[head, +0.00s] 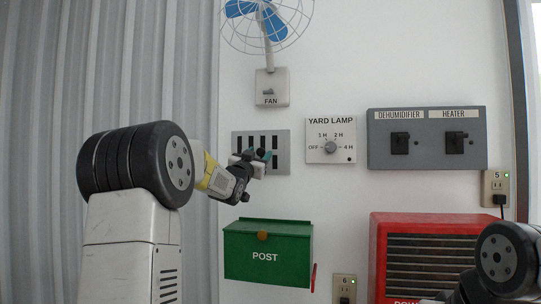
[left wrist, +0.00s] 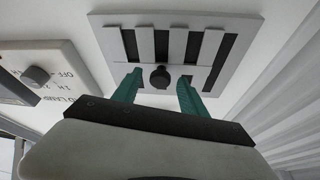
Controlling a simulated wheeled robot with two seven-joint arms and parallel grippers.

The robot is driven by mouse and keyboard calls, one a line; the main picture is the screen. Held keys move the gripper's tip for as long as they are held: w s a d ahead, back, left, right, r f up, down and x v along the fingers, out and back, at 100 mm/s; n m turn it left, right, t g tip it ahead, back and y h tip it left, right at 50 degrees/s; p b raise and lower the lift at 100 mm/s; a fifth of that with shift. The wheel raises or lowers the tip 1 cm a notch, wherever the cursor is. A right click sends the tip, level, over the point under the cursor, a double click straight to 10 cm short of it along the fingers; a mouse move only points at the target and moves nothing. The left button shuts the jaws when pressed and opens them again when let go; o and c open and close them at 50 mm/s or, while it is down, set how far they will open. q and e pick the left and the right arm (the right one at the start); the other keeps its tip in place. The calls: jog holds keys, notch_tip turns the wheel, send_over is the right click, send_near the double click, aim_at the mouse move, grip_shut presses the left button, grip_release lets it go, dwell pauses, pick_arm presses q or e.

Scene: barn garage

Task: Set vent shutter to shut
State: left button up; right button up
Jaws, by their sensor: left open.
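The vent shutter (head: 284,152) is a grey slotted plate on the white wall, partly hidden by my left gripper in the head view. In the left wrist view the shutter plate (left wrist: 243,32) shows dark openings between pale grey bars. A round black knob (left wrist: 160,77) sticks out near its lower middle. My left gripper (head: 262,158) is at the shutter, open. In the left wrist view its teal fingers (left wrist: 158,88) stand on either side of the knob, with gaps showing; I cannot tell whether either touches. My right gripper is not in view.
A yard lamp dial (head: 331,140) and a grey switch box (head: 427,157) are to the right. A fan switch (head: 270,88) is above. A green post box (head: 268,272) and a red heater (head: 425,220) are below. My right arm shows at lower right.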

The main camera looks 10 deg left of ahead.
pick_arm(q)
jog(key=shift+w+r, duration=0.15)
jog(key=shift+w, duration=0.15)
grip_shut()
dwell(1.3)
